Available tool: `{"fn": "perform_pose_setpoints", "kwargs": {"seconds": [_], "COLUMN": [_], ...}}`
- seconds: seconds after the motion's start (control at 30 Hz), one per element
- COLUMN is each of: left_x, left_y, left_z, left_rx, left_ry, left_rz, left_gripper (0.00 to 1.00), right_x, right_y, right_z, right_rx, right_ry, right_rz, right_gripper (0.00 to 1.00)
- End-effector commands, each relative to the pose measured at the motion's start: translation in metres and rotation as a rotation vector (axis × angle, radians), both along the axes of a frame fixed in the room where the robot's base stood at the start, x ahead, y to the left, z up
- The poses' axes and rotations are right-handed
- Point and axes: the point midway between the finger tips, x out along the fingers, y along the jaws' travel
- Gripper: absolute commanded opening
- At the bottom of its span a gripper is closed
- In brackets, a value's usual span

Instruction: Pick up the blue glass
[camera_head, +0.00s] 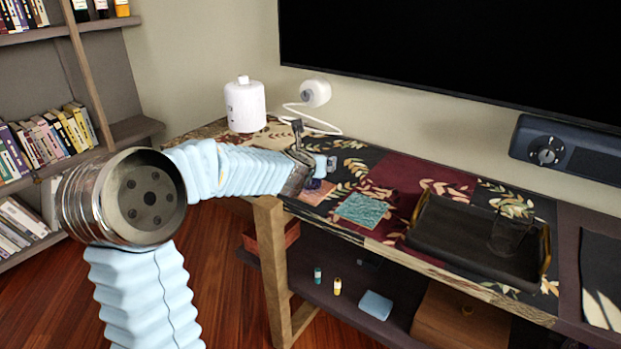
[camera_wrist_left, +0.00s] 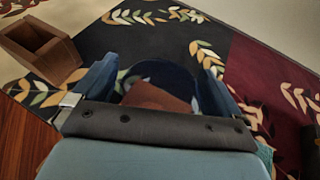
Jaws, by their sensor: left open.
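The blue glass (camera_wrist_left: 163,72) shows in the left wrist view as a dark blue, see-through round shape between my left gripper's fingers, over a brown coaster (camera_wrist_left: 150,98). In the head view only a small dark blue part of the glass (camera_head: 313,183) shows beneath the gripper. My left gripper (camera_wrist_left: 157,75) is open, with one finger on each side of the glass. I cannot tell whether the fingers touch it. In the head view the gripper (camera_head: 324,166) is partly hidden by its own wrist. My right gripper is in neither view.
A teal coaster (camera_head: 364,209) lies to the right on the patterned tabletop. Farther right, a black tray (camera_head: 440,236) holds a dark glass (camera_head: 508,234). A white cylinder (camera_head: 245,106) stands at the back left. A small wooden box (camera_wrist_left: 38,52) shows in the wrist view.

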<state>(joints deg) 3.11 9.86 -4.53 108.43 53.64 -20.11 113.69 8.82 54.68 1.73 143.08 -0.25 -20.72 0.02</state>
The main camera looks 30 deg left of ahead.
Motion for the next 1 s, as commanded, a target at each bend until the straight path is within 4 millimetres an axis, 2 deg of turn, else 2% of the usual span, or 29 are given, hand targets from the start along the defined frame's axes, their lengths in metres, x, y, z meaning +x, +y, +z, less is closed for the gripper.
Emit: {"fn": "perform_pose_setpoints", "kwargs": {"seconds": [0.2, 0.6, 0.87, 1.0], "left_x": [0.001, 0.001, 0.001, 0.001], "left_y": [0.000, 0.000, 0.000, 0.000], "left_z": [0.000, 0.000, 0.002, 0.012], "left_rx": [0.000, 0.000, 0.000, 0.000], "left_ry": [0.000, 0.000, -0.001, -0.002], "left_rz": [0.000, 0.000, 0.000, 0.000], "left_gripper": [0.99, 0.38, 0.37, 0.37], "right_x": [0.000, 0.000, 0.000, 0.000], "right_y": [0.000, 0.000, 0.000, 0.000], "right_z": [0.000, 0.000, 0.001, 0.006], "right_rx": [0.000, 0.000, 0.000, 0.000], "right_ry": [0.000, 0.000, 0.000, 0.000], "right_rz": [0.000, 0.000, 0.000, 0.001], "right_gripper": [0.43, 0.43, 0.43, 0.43]}}
